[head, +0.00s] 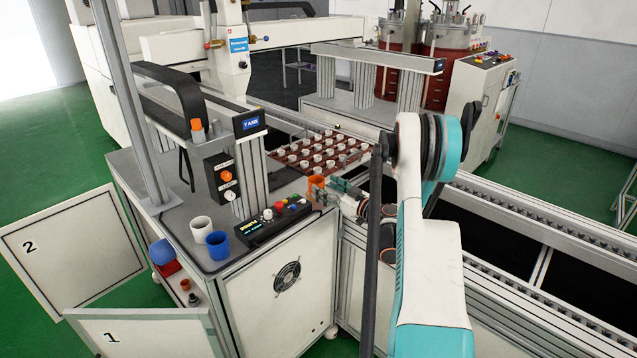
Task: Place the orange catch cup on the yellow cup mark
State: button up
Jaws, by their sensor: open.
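The orange catch cup (316,183) stands upright near the right edge of the grey bench top, beside the button panel. My gripper (326,190) is open at the cup's right side, with its fingers close to the cup. I cannot tell whether they touch it or reach around it. I cannot make out the yellow cup mark in this view. My arm covers part of the conveyor to the right.
A white cup (201,229) and a blue cup (218,246) stand at the bench's front left. A button panel (274,221) lies between them and the orange cup. A red tray (352,160) with several small white pots sits behind.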

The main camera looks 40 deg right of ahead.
jog(key=s+p, duration=0.1)
jog(key=s, duration=0.6)
jog(key=shift+d, duration=0.2)
dwell(0.9)
